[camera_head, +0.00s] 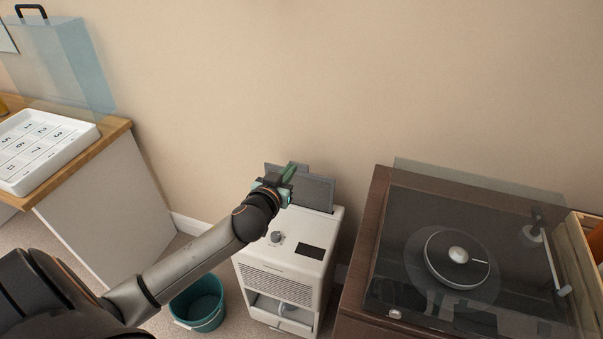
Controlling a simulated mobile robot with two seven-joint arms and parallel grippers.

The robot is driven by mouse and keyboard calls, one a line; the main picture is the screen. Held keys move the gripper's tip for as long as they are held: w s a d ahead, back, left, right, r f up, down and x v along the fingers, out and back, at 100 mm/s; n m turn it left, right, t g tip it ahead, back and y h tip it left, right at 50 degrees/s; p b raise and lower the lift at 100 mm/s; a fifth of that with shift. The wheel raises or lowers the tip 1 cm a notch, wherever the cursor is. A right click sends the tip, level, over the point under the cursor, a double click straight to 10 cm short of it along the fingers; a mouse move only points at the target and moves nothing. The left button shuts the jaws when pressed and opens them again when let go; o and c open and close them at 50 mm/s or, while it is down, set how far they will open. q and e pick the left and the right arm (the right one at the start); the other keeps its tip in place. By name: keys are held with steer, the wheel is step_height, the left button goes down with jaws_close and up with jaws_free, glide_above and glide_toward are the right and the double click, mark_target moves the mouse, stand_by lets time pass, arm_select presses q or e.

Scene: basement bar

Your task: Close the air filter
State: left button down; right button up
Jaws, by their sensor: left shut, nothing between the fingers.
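The air filter unit (312,222) is a white upright box on the floor by the wall, with a knob and a dark display on its top front. A grey flap (318,192) stands raised at its top rear. My left gripper (291,170) is shut and empty, over the left part of the raised flap and hiding some of it. I cannot tell whether it touches the flap. My right gripper is not in view.
A teal bucket (199,303) stands on the floor left of the unit, under my left arm. A brown cabinet with a record player (455,262) under a clear cover stands close on the right. A counter (118,128) with a white numbered tray (84,140) is at the left.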

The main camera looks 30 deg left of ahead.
arm_select(q)
steer(key=w+a+f+b, duration=0.2)
steer(key=w+f, duration=0.4)
steer(key=w, duration=0.3)
steer(key=shift+w+a+f, duration=0.15)
steer(key=shift+w+a, duration=0.15)
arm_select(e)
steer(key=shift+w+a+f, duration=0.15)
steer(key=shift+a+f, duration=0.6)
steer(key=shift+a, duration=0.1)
